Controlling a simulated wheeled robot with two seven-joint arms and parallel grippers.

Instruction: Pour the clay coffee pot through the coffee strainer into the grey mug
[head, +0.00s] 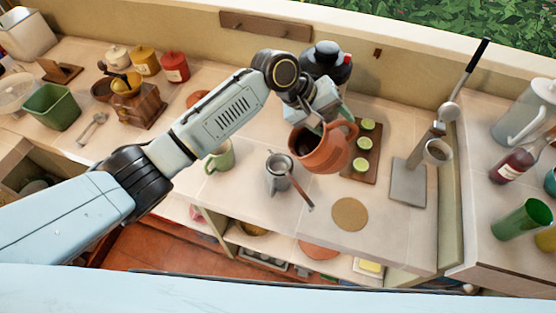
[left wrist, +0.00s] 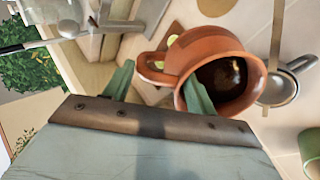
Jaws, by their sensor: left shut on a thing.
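The clay coffee pot (head: 326,158) is reddish-brown, with dark liquid inside, seen in the left wrist view (left wrist: 238,102). My left gripper (head: 322,122) is shut on the pot at its handle side and holds it tilted, mouth toward the left. The grey mug (head: 273,183) stands on the counter just left of the pot. The coffee strainer (head: 284,165) rests over the mug's mouth, its handle reaching toward the front right. In the left wrist view the strainer (left wrist: 275,90) lies right of the pot's rim. No stream of liquid shows. My right gripper is out of view.
A green mug (head: 221,158) stands left of the grey mug. A board with lime slices (head: 362,143) lies behind and right of the pot. A cork mat (head: 350,214) lies in front. A lever stand with a cup (head: 408,184) is farther right.

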